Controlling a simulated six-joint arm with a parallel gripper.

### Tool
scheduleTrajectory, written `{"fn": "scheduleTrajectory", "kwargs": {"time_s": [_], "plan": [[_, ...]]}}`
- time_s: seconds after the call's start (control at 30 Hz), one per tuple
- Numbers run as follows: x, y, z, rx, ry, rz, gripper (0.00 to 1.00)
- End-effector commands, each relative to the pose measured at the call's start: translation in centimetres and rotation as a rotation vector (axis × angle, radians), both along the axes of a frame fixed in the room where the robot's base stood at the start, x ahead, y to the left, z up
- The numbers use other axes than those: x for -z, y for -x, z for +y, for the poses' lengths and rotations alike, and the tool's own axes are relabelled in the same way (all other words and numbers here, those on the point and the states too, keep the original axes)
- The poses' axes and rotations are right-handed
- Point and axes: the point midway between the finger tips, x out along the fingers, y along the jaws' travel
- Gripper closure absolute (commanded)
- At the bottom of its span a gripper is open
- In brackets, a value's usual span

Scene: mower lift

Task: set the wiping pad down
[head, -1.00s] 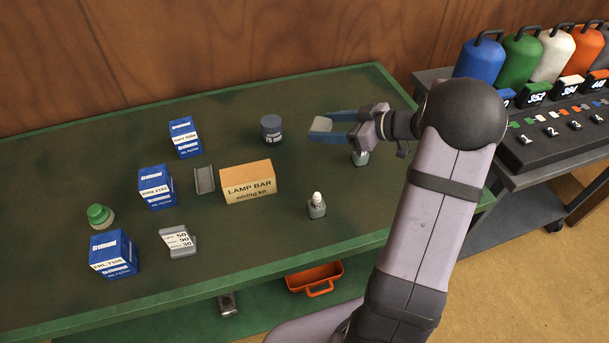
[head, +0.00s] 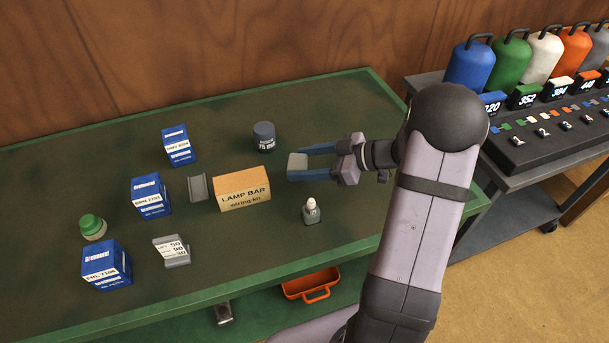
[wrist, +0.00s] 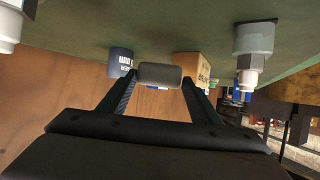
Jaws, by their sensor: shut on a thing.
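The wiping pad (head: 298,162) is a small grey block with a lighter top, held between the blue fingertips of my gripper (head: 300,168). In the wrist view the pad (wrist: 160,75) sits between the two finger ends, and my gripper (wrist: 158,88) is shut on it. The pad is over the right part of the green table, right of the LAMP BAR box and below the dark jar in the head view. I cannot tell for sure whether its underside touches the tabletop.
The LAMP BAR box (head: 242,189) stands left of the pad, the dark jar (head: 264,136) behind it, and a small white-topped bottle (head: 311,211) in front. Blue boxes (head: 150,195) stand farther left. A cart with coloured tanks (head: 510,60) is at the right. Bare tabletop (head: 340,125) lies behind my gripper.

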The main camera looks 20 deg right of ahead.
Motion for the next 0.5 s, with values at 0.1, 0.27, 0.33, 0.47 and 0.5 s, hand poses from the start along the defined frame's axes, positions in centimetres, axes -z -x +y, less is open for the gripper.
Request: {"fn": "scheduleTrajectory", "kwargs": {"time_s": [0.1, 0.27, 0.33, 0.47, 0.5], "plan": [[0.7, 0.0, 0.0, 0.000, 0.001, -0.001, 0.64], [0.8, 0.0, 0.0, 0.000, 0.001, -0.001, 0.64], [1.3, 0.0, 0.0, 0.000, -0.001, 0.001, 0.64], [2.8, 0.0, 0.0, 0.000, -0.002, 0.003, 0.64], [3.2, 0.0, 0.0, 0.001, -0.002, 0.002, 0.64]]}}
